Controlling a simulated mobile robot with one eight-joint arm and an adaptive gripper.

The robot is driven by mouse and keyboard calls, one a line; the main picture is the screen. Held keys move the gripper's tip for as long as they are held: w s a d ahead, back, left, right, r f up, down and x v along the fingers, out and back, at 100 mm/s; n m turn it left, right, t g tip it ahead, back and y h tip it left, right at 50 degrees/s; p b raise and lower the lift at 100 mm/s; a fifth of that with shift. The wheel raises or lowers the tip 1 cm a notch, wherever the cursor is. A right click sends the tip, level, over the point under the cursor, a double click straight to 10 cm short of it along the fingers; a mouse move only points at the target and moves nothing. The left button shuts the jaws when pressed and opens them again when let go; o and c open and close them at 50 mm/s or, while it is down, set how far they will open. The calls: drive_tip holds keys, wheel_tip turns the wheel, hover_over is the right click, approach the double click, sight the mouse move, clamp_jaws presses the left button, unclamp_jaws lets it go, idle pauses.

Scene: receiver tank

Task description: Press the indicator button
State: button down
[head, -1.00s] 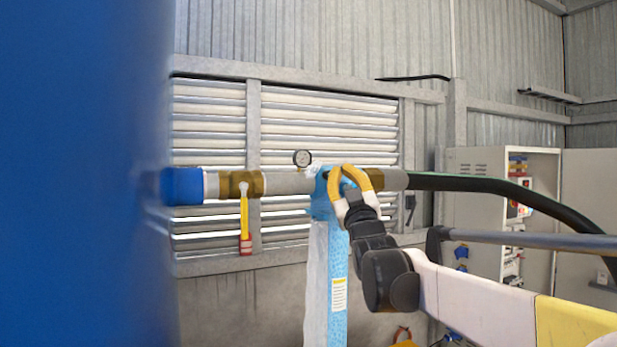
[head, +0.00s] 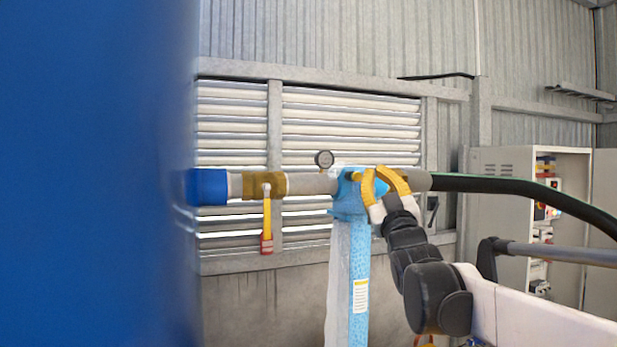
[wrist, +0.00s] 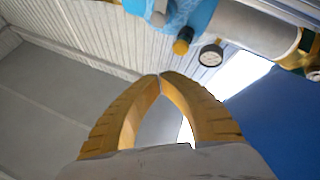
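I cannot say for sure which part is the indicator button. The likeliest is a small yellow knob (head: 356,177) on the blue filter housing (head: 348,207) in the head view. The knob also shows in the wrist view (wrist: 182,46), sticking out of the blue housing (wrist: 190,14). My gripper (head: 376,170) has yellow fingers and appears just right of the knob in the head view. In the wrist view my gripper (wrist: 160,75) has its fingertips together with nothing between them. The tips point toward the knob, with a visible gap.
A round gauge (head: 324,159) sits on the grey pipe (head: 310,184), near the knob. A yellow-red valve lever (head: 267,225) hangs to the left. A large blue tank (head: 90,170) fills the left side. A dark hose (head: 520,188) runs right, before an open cabinet (head: 500,210).

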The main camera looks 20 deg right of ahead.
drive_tip(key=shift+s, duration=1)
drive_tip(key=shift+f, duration=0.15)
drive_tip(key=s+a+f+m+g+y+b, duration=0.1)
drive_tip(key=s+a+f+g+b, duration=0.15)
drive_tip(key=f+b, duration=0.85)
drive_tip(key=s+a+f+g+b, duration=0.2)
drive_tip(key=a+f+g+b, duration=0.15)
drive_tip(key=f, duration=1.55)
drive_tip(key=s+a+f+m+g+y+b, duration=0.15)
drive_tip(key=a+f+g+b, duration=0.35)
drive_tip(key=f, duration=1)
drive_tip(key=s+a+f+g+y+b, duration=0.1)
drive_tip(key=s+f+b, duration=0.4)
drive_tip(key=f, duration=0.7)
drive_tip(key=s+a+f+g+b, duration=0.3)
drive_tip(key=s+f, duration=0.4)
drive_tip(key=f, duration=0.5)
drive_tip(key=s+a+f+g+y+b, duration=0.1)
drive_tip(key=s+a+f+g+b, duration=0.1)
drive_tip(key=s+a+f+b, duration=0.2)
drive_tip(key=s+f+n+b, duration=0.1)
drive_tip(key=s+f+b, duration=0.2)
drive_tip(key=f, duration=0.5)
drive_tip(key=shift+y+b, duration=0.35)
drive_tip(key=shift+b, duration=0.1)
drive_tip(key=shift+f, duration=0.15)
